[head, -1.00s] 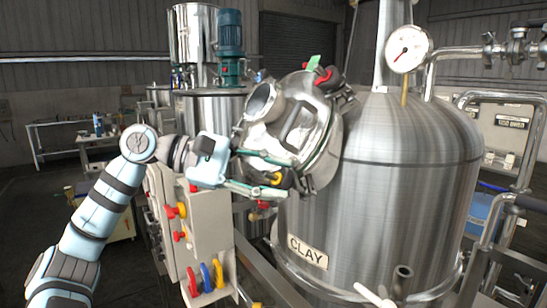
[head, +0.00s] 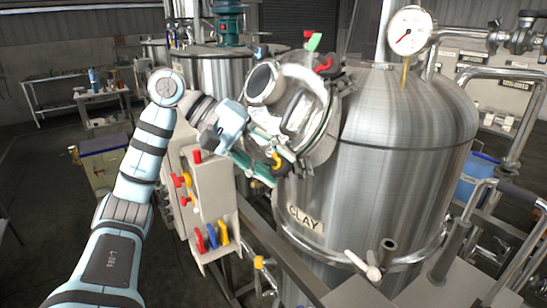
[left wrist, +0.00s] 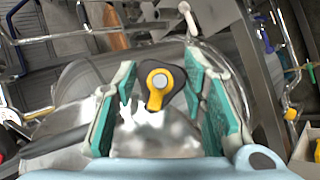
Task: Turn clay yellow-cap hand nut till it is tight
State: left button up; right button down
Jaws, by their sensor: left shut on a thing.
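The clay yellow-cap hand nut (head: 277,161) sits at the lower edge of the round manway cover (head: 318,135) on the steel tank labelled CLAY (head: 305,219). In the left wrist view the nut (left wrist: 158,84) shows a dark lobed body with a yellow ring around a grey centre. My left gripper (head: 281,167) reaches it from the left, its green-padded fingers on either side of the nut. It is shut on the nut, though the contact is hard to see in the left wrist view (left wrist: 160,98). My right gripper is not in view.
A red-capped nut (head: 323,64) and a green tab (head: 314,42) are at the cover's top. A pressure gauge (head: 408,30) and pipes are at the right.

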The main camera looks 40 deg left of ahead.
pick_arm(q)
jog(key=shift+r, duration=0.1)
dwell(0.4)
jog(key=o, duration=1.2)
jog(key=shift+a, duration=0.1)
jog(key=v, duration=0.7)
jog(key=shift+s+a+r, duration=0.1)
jog(key=shift+a, duration=0.05)
